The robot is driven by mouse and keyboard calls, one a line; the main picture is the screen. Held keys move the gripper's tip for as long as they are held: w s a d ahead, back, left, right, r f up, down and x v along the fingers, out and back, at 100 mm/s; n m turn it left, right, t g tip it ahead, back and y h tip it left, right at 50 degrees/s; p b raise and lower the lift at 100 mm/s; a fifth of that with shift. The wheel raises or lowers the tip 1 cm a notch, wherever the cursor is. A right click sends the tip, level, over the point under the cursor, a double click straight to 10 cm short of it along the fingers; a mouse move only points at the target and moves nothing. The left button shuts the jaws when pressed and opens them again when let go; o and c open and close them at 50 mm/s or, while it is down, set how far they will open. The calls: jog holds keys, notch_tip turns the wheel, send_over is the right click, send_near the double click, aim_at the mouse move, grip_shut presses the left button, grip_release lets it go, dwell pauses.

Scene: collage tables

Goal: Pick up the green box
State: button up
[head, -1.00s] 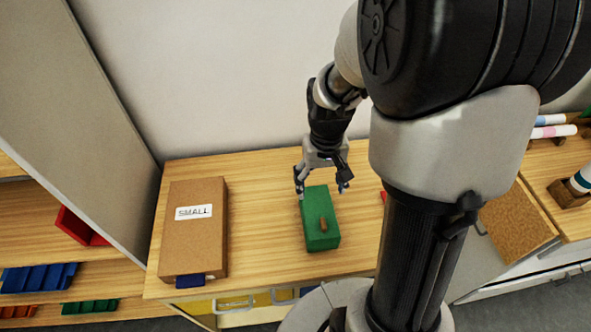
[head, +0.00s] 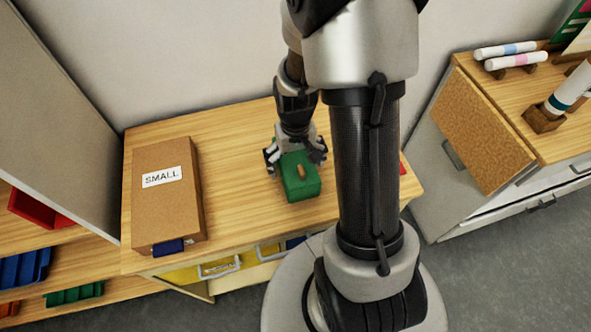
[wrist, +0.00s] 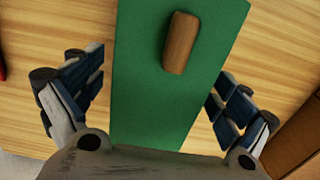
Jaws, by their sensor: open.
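The green box (head: 300,187) sits on the wooden table, just right of the cardboard box marked SMALL. It has a small wooden knob (head: 301,171) on its top. My gripper (head: 296,160) is over the far part of the green box, with its fingers apart. In the wrist view the green box (wrist: 150,95) lies between the two open fingers of my gripper (wrist: 150,92), one on each side. A narrow strip of table shows between the left finger and the box; the right finger is very close to the box edge, and I cannot tell whether it touches.
A cardboard box (head: 165,205) labelled SMALL stands left on the table (head: 225,130). A grey panel and shelves with coloured bins (head: 75,293) are further left. A cork-faced cabinet (head: 482,130) with paper rolls (head: 515,61) stands right.

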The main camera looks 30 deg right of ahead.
notch_tip(320, 180, down, 2)
jog(key=shift+f, duration=0.2)
jog(key=shift+c, duration=0.4)
jog(key=c, duration=1)
jog(key=shift+r, duration=0.1)
jog(key=shift+c, duration=0.5)
jog(key=shift+r, duration=0.1)
